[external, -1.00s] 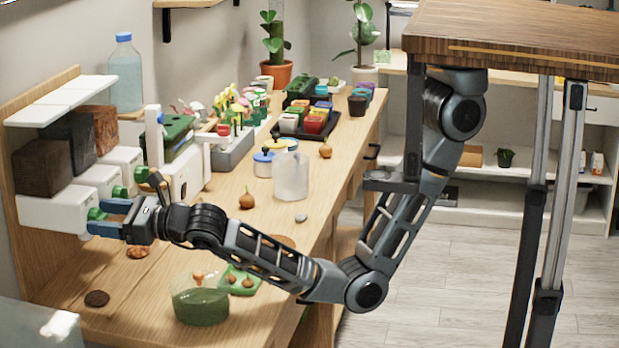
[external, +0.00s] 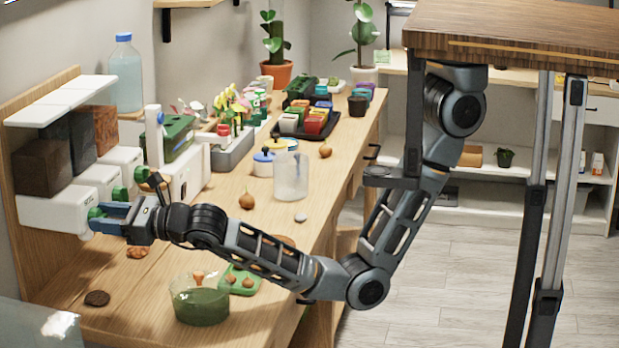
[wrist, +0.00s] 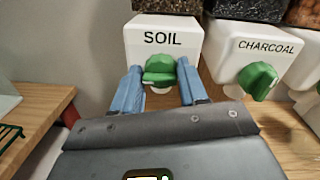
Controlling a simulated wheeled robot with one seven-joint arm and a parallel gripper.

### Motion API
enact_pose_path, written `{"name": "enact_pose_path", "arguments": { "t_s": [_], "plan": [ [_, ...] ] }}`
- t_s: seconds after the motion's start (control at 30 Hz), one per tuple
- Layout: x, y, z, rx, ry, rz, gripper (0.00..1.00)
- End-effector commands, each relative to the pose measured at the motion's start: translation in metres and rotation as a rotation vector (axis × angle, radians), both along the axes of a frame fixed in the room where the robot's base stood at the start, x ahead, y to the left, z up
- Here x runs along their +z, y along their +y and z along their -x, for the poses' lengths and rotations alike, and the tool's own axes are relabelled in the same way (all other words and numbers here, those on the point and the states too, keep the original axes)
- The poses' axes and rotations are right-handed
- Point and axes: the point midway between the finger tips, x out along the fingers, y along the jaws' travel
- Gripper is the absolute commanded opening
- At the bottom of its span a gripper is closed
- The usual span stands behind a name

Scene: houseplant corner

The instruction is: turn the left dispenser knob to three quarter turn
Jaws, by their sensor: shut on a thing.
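The left dispenser (external: 58,208) is a white box labelled SOIL (wrist: 163,38) in the wrist view, with dark brown soil above it. Its green knob (wrist: 159,70) is on the front face, with its handle lying roughly level across the picture. The knob's edge also shows in the external view (external: 94,213). My gripper (wrist: 159,78) has one blue finger on each side of the knob and is shut on it. In the external view my gripper (external: 98,217) reaches the dispenser front from the right. The fingers partly hide the knob there.
The CHARCOAL dispenser (wrist: 262,52) stands close on the right, its green knob (wrist: 258,80) tilted. A glass bowl of green stuff (external: 200,303), a green tray with small bulbs (external: 241,281) and a brown disc (external: 97,298) lie on the bench below the arm.

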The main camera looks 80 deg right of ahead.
Motion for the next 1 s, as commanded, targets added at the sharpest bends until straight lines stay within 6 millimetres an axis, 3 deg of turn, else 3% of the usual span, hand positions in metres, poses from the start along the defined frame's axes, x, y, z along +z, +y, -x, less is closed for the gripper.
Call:
{"name": "enact_pose_path", "arguments": {
  "t_s": [0.57,0.6,0.83,1.0],
  "plan": [
    [0.0009,-0.001,-0.0005,-0.002,0.0,0.078,0.12],
    [0.0009,-0.001,-0.0005,-0.002,0.0,0.078,0.45],
    [0.0006,-0.0005,-0.0003,-0.001,0.0,0.078,0.67],
    [0.0005,-0.0002,-0.0001,0.0,0.0,0.078,0.67]
  ]
}}
